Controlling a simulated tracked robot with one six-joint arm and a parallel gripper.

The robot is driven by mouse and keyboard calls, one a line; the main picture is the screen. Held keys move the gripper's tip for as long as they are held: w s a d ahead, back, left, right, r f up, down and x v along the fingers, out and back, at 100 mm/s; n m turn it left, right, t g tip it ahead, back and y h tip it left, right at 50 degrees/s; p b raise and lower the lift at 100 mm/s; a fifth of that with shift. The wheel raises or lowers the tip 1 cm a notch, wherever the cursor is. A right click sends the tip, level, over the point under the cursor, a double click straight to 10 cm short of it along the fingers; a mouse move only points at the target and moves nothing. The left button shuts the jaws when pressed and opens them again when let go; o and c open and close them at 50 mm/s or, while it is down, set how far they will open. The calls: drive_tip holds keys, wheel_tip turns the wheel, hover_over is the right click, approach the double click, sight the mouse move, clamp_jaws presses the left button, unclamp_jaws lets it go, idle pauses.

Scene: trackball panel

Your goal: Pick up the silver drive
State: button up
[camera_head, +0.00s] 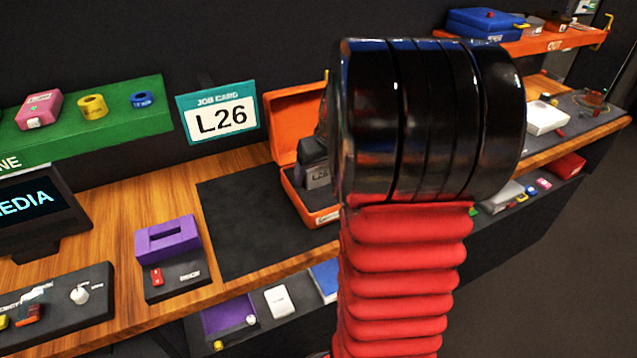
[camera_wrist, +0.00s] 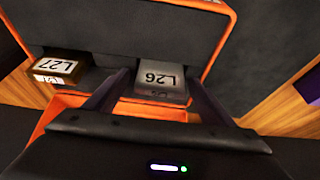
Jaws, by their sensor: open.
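The silver drive labelled L26 (camera_wrist: 160,78) stands in an open orange case with a dark lining. In the wrist view it lies between the two fingers of my gripper (camera_wrist: 157,84), which are open, one on each side. I cannot tell whether either finger touches it. A brown drive labelled L27 (camera_wrist: 60,69) sits in the same case, to the left. My black and red arm hides the case's right side.
A teal job card reading L26 (camera_head: 221,116) stands behind a dark mat (camera_head: 240,230), which is clear. A purple block (camera_head: 167,240) and a monitor (camera_head: 40,208) are to the left. A green shelf (camera_head: 140,115) and an orange shelf (camera_head: 555,40) hang above.

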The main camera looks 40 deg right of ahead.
drive_tip(key=shift+c, duration=0.4)
drive_tip(key=c, duration=1)
wheel_tip(320, 180, up, 9)
drive_tip(key=shift+r, duration=0.55)
drive_tip(key=shift+s, duration=0.1)
